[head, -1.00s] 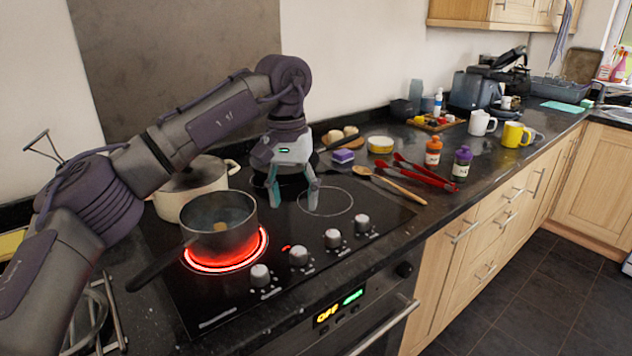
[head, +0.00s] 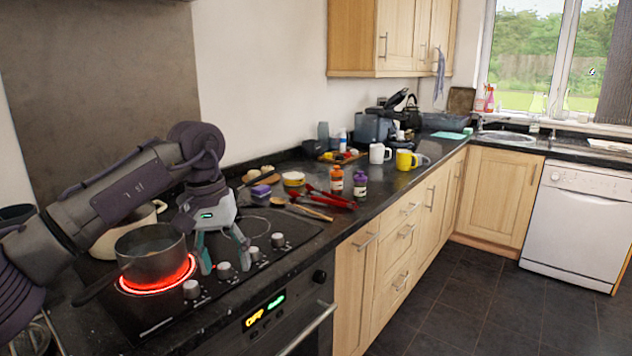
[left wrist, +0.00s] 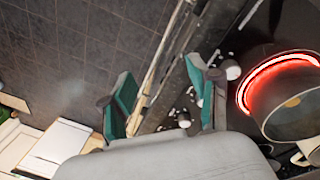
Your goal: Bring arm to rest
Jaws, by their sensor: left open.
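My left gripper (head: 222,262) is open and empty in the head view. It points down over the front right part of the black hob (head: 160,328), close to the knobs and right of the saucepan. In the left wrist view the two teal fingers (left wrist: 165,105) are spread apart, with nothing between them but the hob's front edge and the floor beyond. The grey saucepan (head: 150,252) sits on a glowing red ring (head: 158,288); it also shows in the left wrist view (left wrist: 300,110). My right gripper is not in view.
A cream pot (head: 108,240) stands behind the saucepan. The floor (head: 480,305) is clear.

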